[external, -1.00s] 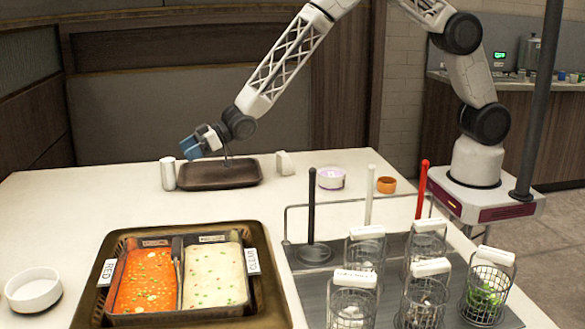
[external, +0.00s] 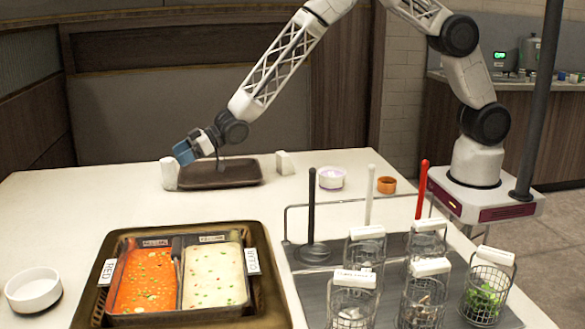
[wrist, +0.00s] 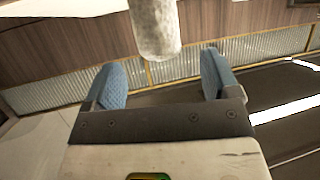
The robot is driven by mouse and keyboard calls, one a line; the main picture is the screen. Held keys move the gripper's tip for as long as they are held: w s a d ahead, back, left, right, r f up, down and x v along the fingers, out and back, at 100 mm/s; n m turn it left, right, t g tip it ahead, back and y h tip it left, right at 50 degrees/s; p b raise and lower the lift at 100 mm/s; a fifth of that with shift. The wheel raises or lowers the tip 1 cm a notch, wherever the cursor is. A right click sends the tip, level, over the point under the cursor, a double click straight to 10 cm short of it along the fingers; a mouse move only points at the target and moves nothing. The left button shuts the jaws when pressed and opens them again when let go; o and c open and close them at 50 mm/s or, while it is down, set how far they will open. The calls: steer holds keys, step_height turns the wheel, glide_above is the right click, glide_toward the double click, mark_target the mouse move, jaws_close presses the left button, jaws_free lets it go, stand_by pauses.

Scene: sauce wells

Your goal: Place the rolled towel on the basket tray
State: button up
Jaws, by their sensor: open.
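The rolled towel (external: 169,174) is a whitish upright roll at the far left of the table, beside the left end of the brown basket tray (external: 236,181). My gripper (external: 184,152) has blue fingers and hangs just above and right of the towel in the external view. In the wrist view, my gripper (wrist: 161,60) is open, with its two blue fingers wide apart. The towel (wrist: 155,25) shows there beyond the gap between the fingertips, with nothing closed on it. The tray's left end is partly hidden behind the towel.
A small white block (external: 285,162) stands right of the tray. A white-purple bowl (external: 331,179) and an orange cup (external: 386,185) are further right. A soup well (external: 262,270), a white bowl (external: 33,290) and several wire baskets fill the front. The table left of centre is clear.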

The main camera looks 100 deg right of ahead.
mark_target(167, 159)
stand_by(0.3)
steer(key=shift+x, duration=2.6)
steer(key=shift+d, duration=0.1)
steer(key=shift+c, duration=0.5)
steer(key=c, duration=1)
steer(key=shift+r, duration=0.15)
steer(key=shift+r, duration=0.7)
step_height(167, 159, up, 2)
steer(key=shift+r, duration=0.1)
steer(key=s, duration=1)
steer(key=s+r, duration=0.1)
steer(key=s, duration=0.5)
steer(key=shift+r, duration=0.1)
